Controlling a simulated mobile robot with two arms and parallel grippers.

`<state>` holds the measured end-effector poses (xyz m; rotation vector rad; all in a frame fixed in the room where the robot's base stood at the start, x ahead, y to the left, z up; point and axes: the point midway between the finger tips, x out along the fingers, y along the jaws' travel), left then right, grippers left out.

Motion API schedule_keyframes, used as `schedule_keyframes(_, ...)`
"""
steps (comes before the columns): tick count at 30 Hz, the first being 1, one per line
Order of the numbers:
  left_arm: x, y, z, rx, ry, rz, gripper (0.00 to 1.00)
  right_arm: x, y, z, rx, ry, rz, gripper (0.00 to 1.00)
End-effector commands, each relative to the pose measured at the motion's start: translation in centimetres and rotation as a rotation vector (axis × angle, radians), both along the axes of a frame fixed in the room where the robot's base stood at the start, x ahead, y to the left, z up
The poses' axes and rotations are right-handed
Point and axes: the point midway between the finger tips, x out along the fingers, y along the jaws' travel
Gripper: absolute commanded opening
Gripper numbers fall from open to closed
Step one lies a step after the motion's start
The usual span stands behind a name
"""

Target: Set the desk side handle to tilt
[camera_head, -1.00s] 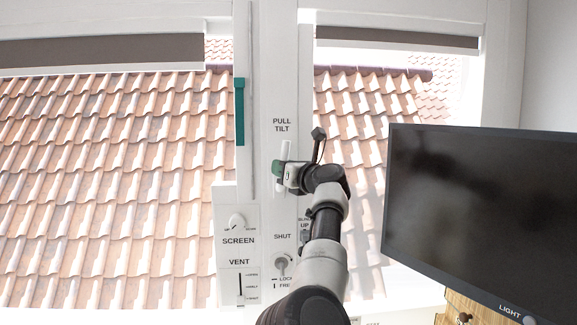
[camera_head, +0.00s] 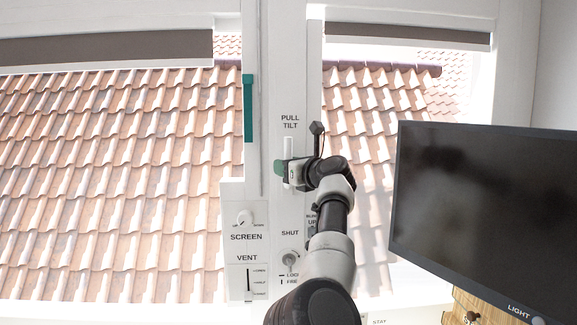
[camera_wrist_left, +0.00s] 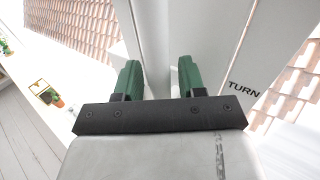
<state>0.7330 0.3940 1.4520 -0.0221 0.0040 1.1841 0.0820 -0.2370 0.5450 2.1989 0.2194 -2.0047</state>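The side handle (camera_head: 288,146) is a slim white upright bar on the white window post (camera_head: 290,60), under the label PULL TILT. My left gripper (camera_head: 281,168), with green fingertips, is at the handle's lower part, and hides some of it. In the left wrist view, my left gripper's green fingers (camera_wrist_left: 158,80) stand apart. A pale bar (camera_wrist_left: 153,45) runs between them; whether they touch it is unclear. My right gripper is not in view.
A SCREEN knob (camera_head: 243,219), VENT slider (camera_head: 249,282) and SHUT knob (camera_head: 290,259) sit below the handle. A dark monitor (camera_head: 480,205) stands close on the right. A green strip (camera_head: 248,108) is on the frame to the left. TURN is lettered on a panel in the wrist view.

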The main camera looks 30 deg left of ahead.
Motion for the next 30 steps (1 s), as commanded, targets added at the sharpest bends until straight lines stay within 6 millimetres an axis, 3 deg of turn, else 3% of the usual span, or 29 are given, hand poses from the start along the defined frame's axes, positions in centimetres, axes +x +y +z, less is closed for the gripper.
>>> schedule_keyframes(11,-0.3,-0.8,0.0,0.006,-0.002,-0.001,0.46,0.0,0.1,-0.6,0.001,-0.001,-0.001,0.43)
schedule_keyframes(22,-3.1,-7.7,-0.3,0.004,-0.002,-0.003,0.46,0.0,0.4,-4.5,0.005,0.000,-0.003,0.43)
schedule_keyframes(30,-4.0,-9.6,0.0,0.005,-0.001,0.002,0.46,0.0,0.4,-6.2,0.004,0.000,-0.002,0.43)
